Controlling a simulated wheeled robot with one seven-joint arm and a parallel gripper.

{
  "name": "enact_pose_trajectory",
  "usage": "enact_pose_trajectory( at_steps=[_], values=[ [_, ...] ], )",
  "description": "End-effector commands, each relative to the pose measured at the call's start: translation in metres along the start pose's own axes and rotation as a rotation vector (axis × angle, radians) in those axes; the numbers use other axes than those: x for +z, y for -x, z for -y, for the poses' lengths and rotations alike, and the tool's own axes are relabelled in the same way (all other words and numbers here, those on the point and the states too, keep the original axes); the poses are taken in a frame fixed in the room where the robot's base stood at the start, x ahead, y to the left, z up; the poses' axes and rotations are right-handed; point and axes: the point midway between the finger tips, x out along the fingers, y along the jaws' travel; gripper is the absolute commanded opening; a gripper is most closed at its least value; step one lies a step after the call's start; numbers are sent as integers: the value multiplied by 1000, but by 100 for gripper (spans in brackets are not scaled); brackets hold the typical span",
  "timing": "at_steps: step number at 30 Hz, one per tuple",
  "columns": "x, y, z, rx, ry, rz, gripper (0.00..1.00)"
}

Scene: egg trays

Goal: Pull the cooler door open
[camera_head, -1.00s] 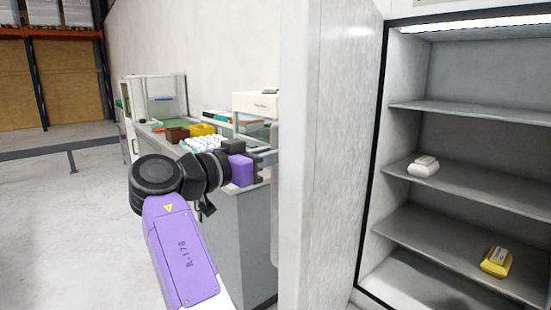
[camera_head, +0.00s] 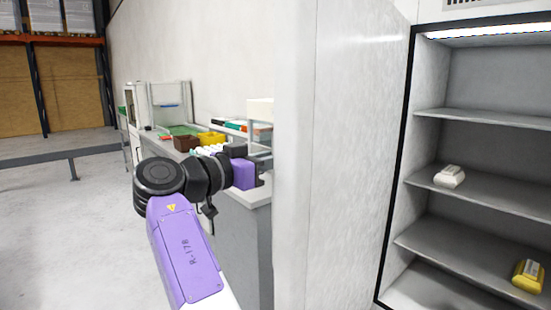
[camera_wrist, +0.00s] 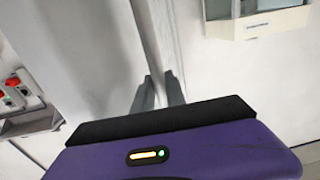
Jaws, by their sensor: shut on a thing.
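The cooler door (camera_head: 345,150) is a tall white panel that stands swung open, with its edge towards me. The open cooler (camera_head: 397,165), with a black-edged frame and grey shelves, shows to its right. My gripper (camera_head: 262,157) reaches to the outer, left side of the door in the head view, where its fingertips are partly hidden. In the wrist view my gripper (camera_wrist: 158,90) has its two grey fingers shut on the door handle (camera_wrist: 153,35), a pale upright bar.
A white pack (camera_head: 449,176) and a yellow pack (camera_head: 528,275) lie on the cooler shelves. A counter (camera_head: 240,225) with brown and yellow trays stands behind my arm. Open floor (camera_head: 75,220) lies to the left.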

Motion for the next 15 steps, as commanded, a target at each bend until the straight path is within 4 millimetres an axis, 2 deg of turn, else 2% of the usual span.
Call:
enact_pose_trajectory(
  at_steps=[1,2,3,11,15],
  values=[
    [2,-1,0,0,2,3,0],
    [2,-1,0,0,2,3,22],
    [2,-1,0,0,2,3,25],
    [1,0,0,0,1,1,25],
    [0,9,1,-2,1,0,25]
  ],
)
